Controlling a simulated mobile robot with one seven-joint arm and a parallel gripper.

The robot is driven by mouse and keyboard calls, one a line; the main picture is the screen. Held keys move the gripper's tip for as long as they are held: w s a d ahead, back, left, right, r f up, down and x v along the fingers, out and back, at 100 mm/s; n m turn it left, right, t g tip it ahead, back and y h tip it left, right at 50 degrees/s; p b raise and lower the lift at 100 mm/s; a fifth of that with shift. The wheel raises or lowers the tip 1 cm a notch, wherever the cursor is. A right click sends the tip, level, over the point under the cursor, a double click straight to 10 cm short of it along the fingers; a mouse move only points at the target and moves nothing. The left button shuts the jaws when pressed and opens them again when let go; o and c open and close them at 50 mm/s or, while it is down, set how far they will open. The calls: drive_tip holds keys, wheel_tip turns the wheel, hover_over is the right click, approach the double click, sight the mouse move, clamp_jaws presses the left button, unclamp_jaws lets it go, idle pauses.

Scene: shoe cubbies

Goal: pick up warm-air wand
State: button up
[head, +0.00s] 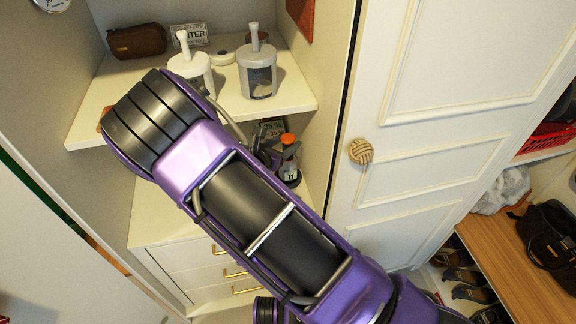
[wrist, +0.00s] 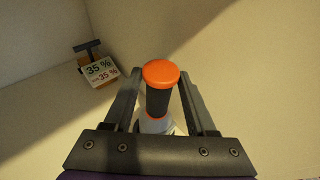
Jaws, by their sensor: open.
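An upright item with an orange cap, a dark neck and a pale lower part shows in the wrist view (wrist: 161,73). It appears to be the orange-topped item (head: 289,140) in the lower shelf space of the head view. I cannot tell for certain that it is the warm-air wand. My gripper (wrist: 158,84) is open, with one finger on each side of the dark neck; contact is not clear. The lower part of the item is partly hidden by the gripper's body. In the head view my arm hides much of this area.
A small sign reading 35 % (wrist: 100,69) stands to the left in the wrist view. A white door (head: 440,130) stands to the right.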

drive_tip(key=shift+w+d+f, duration=0.2)
drive_tip(key=shift+w, duration=0.25)
clamp_jaws()
drive_tip(key=shift+r, duration=0.3)
